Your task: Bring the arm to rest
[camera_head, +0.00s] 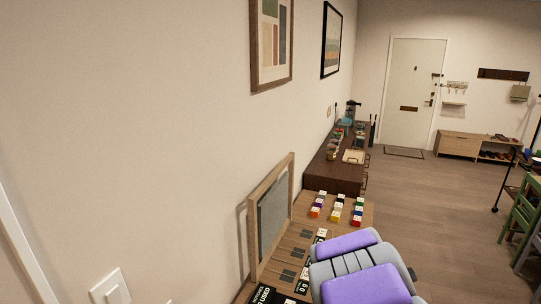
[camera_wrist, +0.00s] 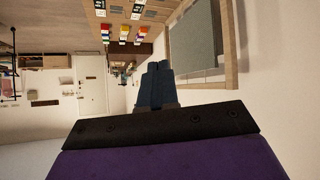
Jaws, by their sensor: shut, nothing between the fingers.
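My gripper (camera_wrist: 157,82) shows in the wrist view, its two dark blue-grey fingers together with no object between them. It points along the room, with open air around its tips. The wrist view is upside down, so the wooden shelf top (camera_wrist: 127,30) appears at the top. My purple and grey arm (camera_head: 365,285) is at the bottom right of the head view, folded in front of the near shelf. The fingers are not visible in the head view.
A framed board (camera_head: 272,222) leans on the wall beside the near wooden shelf, which carries small coloured blocks (camera_head: 337,209). A dark brown cabinet (camera_head: 333,178) stands beyond it. A green chair (camera_head: 524,215) is at right. Open floor (camera_head: 430,215) lies between, toward a white door (camera_head: 413,90).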

